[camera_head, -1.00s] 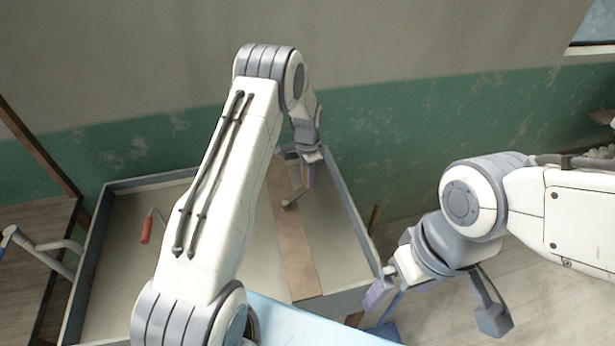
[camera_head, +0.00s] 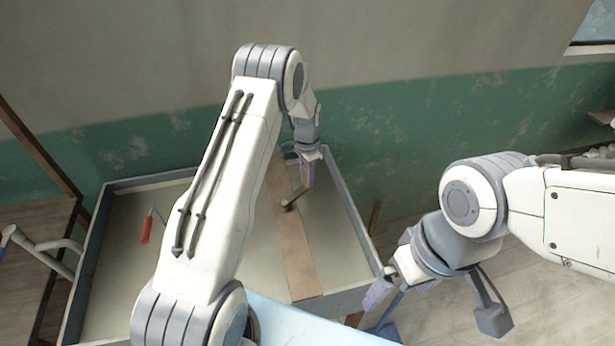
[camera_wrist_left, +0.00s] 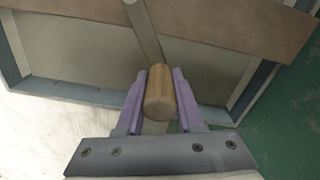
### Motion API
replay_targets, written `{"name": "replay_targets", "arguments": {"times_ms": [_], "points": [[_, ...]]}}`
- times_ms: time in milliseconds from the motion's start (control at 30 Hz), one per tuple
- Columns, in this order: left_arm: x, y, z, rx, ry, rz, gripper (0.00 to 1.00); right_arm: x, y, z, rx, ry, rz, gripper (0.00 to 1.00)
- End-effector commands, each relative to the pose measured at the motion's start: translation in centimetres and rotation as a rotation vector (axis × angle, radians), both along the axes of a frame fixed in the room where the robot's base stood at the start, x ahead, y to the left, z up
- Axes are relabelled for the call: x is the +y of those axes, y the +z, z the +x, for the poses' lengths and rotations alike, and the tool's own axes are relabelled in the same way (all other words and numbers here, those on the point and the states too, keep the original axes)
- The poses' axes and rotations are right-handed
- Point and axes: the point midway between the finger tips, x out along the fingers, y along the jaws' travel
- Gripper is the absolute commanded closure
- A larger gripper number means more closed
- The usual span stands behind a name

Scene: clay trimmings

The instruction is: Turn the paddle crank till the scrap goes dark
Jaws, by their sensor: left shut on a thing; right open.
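My left gripper (camera_head: 308,178) reaches over the far right part of a shallow grey tray. In the left wrist view its purple fingers (camera_wrist_left: 160,100) are shut on a wooden crank handle (camera_wrist_left: 160,92). A grey crank arm (camera_wrist_left: 144,28) runs from the handle over a brown board; its end knob (camera_head: 287,207) shows in the head view. My right gripper (camera_head: 385,305) is open and empty at the tray's near right corner. No scrap can be told apart in these views, and my left arm hides part of the tray.
The tray's raised rim (camera_head: 350,215) surrounds a pale floor. The brown board (camera_head: 292,245) crosses it. A red-handled tool (camera_head: 147,230) is at the left in the tray. A wooden table (camera_head: 40,215) stands farther left, and the wall is close behind.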

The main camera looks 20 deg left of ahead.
Motion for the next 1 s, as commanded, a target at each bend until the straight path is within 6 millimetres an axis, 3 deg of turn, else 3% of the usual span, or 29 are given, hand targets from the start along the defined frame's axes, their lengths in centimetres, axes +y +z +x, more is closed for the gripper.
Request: {"name": "replay_targets", "arguments": {"times_ms": [500,1000], "points": [[3.5,-0.1,0.9,-0.001,0.369,0.0,1.0,0.0,-2.5,0.0,0.0,0.001,0.0,0.0],[7.9,0.0,0.0,-0.001,0.846,-0.001,1.0,0.0,-4.2,0.0,0.0,0.002,0.0,0.0]]}}
